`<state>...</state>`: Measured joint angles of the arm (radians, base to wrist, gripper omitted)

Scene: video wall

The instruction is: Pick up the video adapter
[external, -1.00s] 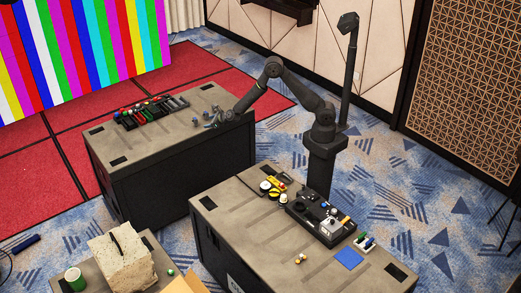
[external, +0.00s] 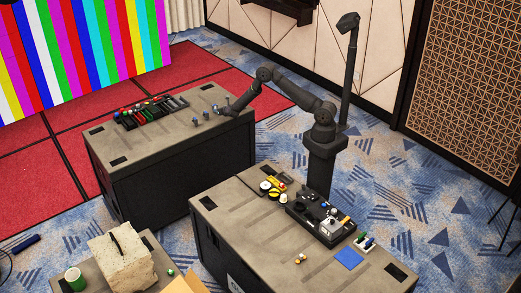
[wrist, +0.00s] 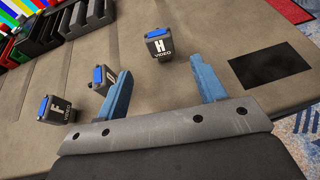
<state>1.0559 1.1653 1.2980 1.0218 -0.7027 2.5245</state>
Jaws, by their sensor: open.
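Three small black boxes with blue tops and white lettering stand on the table in the wrist view. The box marked H VIDEO (wrist: 159,46) is upright just beyond the gap between my fingertips. The box marked F VIDEO (wrist: 57,111) is at the left, outside the left finger. A third box (wrist: 102,79) is partly hidden by the left finger; whether they touch is unclear. My gripper (wrist: 162,65) is open and empty, with blue fingers spread wide. In the external view my gripper (external: 226,107) is low at the table's right end, beside the small boxes.
The rear table (external: 180,150) carries a black rack (external: 152,110) with coloured pieces at its far left. A dark rectangular patch (wrist: 269,72) lies right of my fingers. The front table (external: 255,235) holds a black console (external: 322,222) and small parts.

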